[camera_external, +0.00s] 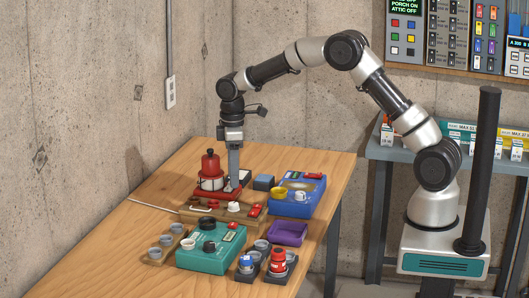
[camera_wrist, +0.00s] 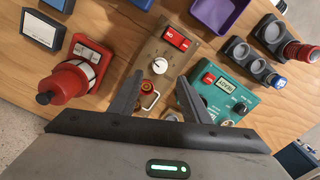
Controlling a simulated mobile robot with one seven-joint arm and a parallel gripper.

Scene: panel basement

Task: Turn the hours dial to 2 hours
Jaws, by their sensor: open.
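My gripper (camera_external: 233,182) points down above the table; in the wrist view its two fingers (camera_wrist: 160,77) are apart with nothing held between them. Below them lies a tan panel (camera_wrist: 181,58) with a white knob (camera_wrist: 160,57), a red display and a small round red-and-brass part. In the external view the white knob (camera_external: 233,207) is just in front of my gripper. A teal box (camera_external: 190,258) with a display and a black dial (camera_external: 208,246) stands nearer the camera; its dial (camera_wrist: 240,107) also shows in the wrist view. No hours marking is legible, so I cannot tell which is the hours dial.
A red-topped lantern-like object (camera_external: 210,166) stands close left of my gripper. A blue box (camera_external: 287,208) and a purple tray (camera_external: 299,228) are at the right. A strip of grey cups (camera_external: 166,243) and small holders with blue and red items sit in front. The table's left side is clear.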

